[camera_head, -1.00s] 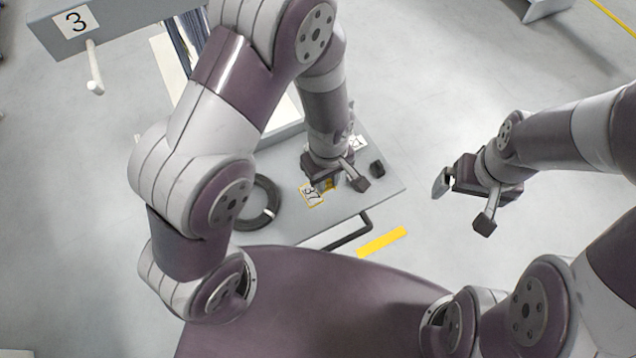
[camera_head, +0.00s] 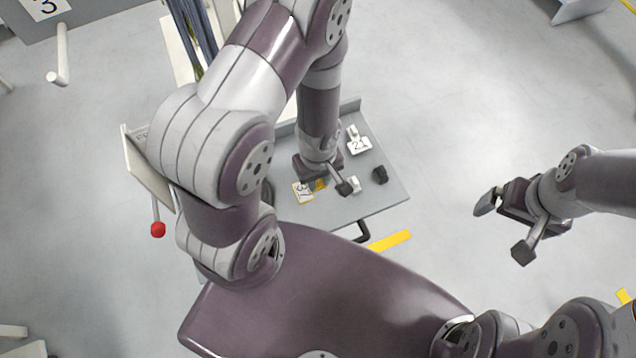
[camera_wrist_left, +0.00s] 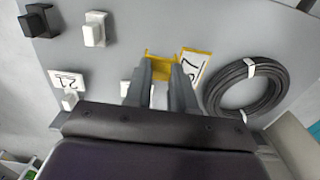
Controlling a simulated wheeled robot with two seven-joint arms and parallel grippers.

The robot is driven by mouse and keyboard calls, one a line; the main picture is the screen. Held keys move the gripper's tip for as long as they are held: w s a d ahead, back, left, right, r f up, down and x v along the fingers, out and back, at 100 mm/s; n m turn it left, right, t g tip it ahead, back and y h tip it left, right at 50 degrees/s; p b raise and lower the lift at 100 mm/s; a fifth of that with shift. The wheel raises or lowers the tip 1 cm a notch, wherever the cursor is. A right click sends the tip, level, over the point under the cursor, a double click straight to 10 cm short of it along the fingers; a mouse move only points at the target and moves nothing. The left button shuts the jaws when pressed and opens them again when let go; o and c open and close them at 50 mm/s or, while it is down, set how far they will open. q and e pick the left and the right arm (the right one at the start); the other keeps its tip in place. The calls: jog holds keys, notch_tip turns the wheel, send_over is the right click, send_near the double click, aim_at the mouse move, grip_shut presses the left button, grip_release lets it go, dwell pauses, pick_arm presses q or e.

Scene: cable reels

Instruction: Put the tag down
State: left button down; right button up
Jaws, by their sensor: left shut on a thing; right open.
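The tag (camera_head: 302,192) is white with a yellow border and the number 37. It has a yellow clip part (camera_wrist_left: 161,66) and also shows in the left wrist view (camera_wrist_left: 197,66). My left gripper (camera_head: 332,184) is shut on the tag's yellow part, low over the grey cart top (camera_head: 375,205). I cannot tell whether the tag touches the surface. A black cable coil (camera_wrist_left: 247,88) lies beside it on the cart; my left arm mostly hides it in the head view. My right gripper (camera_head: 503,228) is open and empty, over the floor right of the cart.
A white tag marked 21 (camera_head: 360,145), a white block (camera_head: 354,185) and a black block (camera_head: 380,175) are on the cart. A handle (camera_head: 362,232) sticks out at its front edge. A red-tipped peg (camera_head: 158,229) is at left. Floor to the right is clear.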

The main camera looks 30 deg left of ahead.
aim_at(317, 187)
pick_arm(q)
jog(key=f, duration=0.2)
jog(key=f+b, duration=0.1)
jog(key=shift+s, duration=0.25)
jog(key=shift+w, duration=0.1)
jog(key=shift+f, duration=0.2)
jog(key=c, duration=0.9)
grip_release()
jog(key=shift+c, duration=0.2)
jog(key=shift+r, duration=0.1)
